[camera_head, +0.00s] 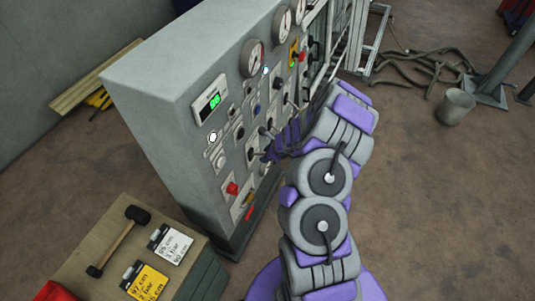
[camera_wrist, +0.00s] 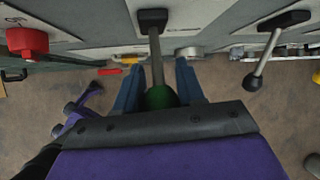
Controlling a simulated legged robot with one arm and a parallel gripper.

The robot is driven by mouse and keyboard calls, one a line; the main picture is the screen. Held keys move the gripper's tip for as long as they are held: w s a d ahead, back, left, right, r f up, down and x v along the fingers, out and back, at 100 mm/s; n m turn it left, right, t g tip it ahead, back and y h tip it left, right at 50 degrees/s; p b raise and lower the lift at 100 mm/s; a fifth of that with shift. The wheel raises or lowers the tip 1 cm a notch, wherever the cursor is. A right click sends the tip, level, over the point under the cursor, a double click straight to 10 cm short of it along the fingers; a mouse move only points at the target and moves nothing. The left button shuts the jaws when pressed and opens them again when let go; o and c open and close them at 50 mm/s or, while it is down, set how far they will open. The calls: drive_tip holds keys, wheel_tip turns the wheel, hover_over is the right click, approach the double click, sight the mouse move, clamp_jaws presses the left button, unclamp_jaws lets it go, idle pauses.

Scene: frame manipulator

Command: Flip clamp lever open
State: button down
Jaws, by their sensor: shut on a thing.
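A lever with a metal rod (camera_wrist: 155,48) and a green ball knob (camera_wrist: 161,96) projects from a black mount on the grey panel in the wrist view. I take it for the clamp lever, but its label is unreadable. My gripper (camera_wrist: 160,72) has its blue fingers on either side of the rod and knob, and is shut on the lever. Part of the knob is hidden behind the gripper's dark front edge. In the head view my purple gripper (camera_head: 276,150) is at the lower middle of the control cabinet's front (camera_head: 217,145), and the lever's details are hidden.
A second lever with a dark knob (camera_wrist: 252,82) is to the right, and a red knob (camera_wrist: 27,41) to the left. Gauges (camera_head: 252,58) and a green display (camera_head: 213,100) are above. A bench (camera_head: 115,212) with a hammer (camera_head: 118,240) stands at lower left. A bucket (camera_head: 457,107) stands far right.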

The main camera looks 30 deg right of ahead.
drive_tip(key=shift+w+r, duration=0.1)
drive_tip(key=shift+r, duration=0.05)
drive_tip(key=c, duration=1.1)
unclamp_jaws()
drive_tip(key=o, duration=0.3)
drive_tip(key=shift+w, duration=0.15)
drive_tip(key=shift+o, duration=0.2)
drive_tip(key=shift+a, duration=0.1)
drive_tip(key=shift+s, duration=0.2)
drive_tip(key=p+v, duration=0.1)
drive_tip(key=v, duration=1.6)
